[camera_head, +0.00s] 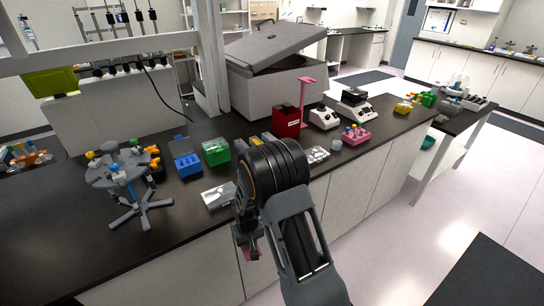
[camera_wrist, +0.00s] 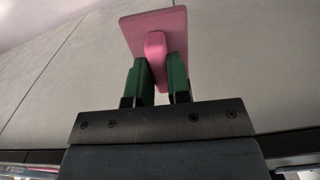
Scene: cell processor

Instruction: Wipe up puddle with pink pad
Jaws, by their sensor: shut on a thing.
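The pink pad (camera_wrist: 130,30) is a flat plate with a raised handle. My gripper (camera_wrist: 158,68) is shut on this handle with its green fingers, and the plate lies beyond the fingertips. In the head view my gripper (camera_head: 246,240) hangs in front of the counter's front edge, with a little of the pink pad (camera_head: 252,254) showing below it. Pale cabinet doors fill the background of the wrist view. I cannot make out a puddle in either view; my arm hides part of the counter and cabinet front.
The dark counter (camera_head: 190,220) holds a tube carousel (camera_head: 125,180), a blue box (camera_head: 186,160), a green box (camera_head: 216,152), a white box (camera_head: 218,195), a red box (camera_head: 287,122) and a pink rack (camera_head: 356,135). A dark mat (camera_head: 485,275) lies on the floor at right. Open floor is between.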

